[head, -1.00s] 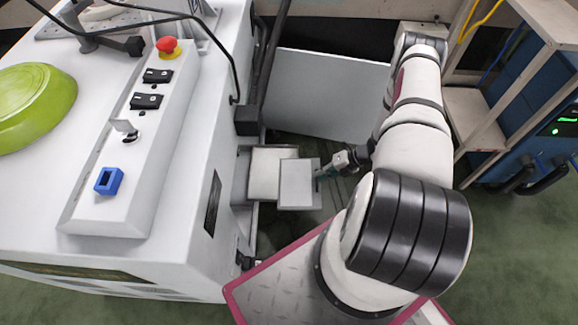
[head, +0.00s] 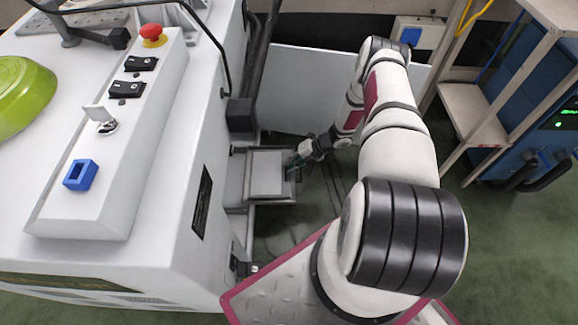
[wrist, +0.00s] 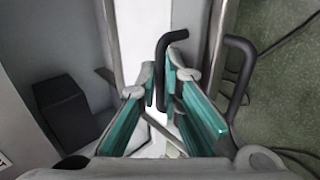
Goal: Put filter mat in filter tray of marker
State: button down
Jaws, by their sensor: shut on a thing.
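The filter mat (head: 268,172) is a flat, light grey square in the head view. It lies over or within the dark-rimmed filter tray (head: 270,201), which juts from the side of the white marker machine (head: 190,195). I cannot tell whether the mat touches the tray bottom. In the wrist view, the green fingers of my gripper (wrist: 163,98) close near a pale strip that looks like the mat (wrist: 140,45). Black bent rods (wrist: 240,65) stand close to the fingers.
A dark block (head: 240,115) sits on the machine's side just behind the tray. A pale panel (head: 310,90) stands behind. A shelf frame (head: 475,115) and a blue unit (head: 540,120) are at the right.

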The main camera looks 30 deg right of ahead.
jog(key=shift+f, duration=0.2)
jog(key=c, duration=1.8)
grip_release()
jog(key=shift+o, duration=0.2)
jog(key=shift+r, duration=0.15)
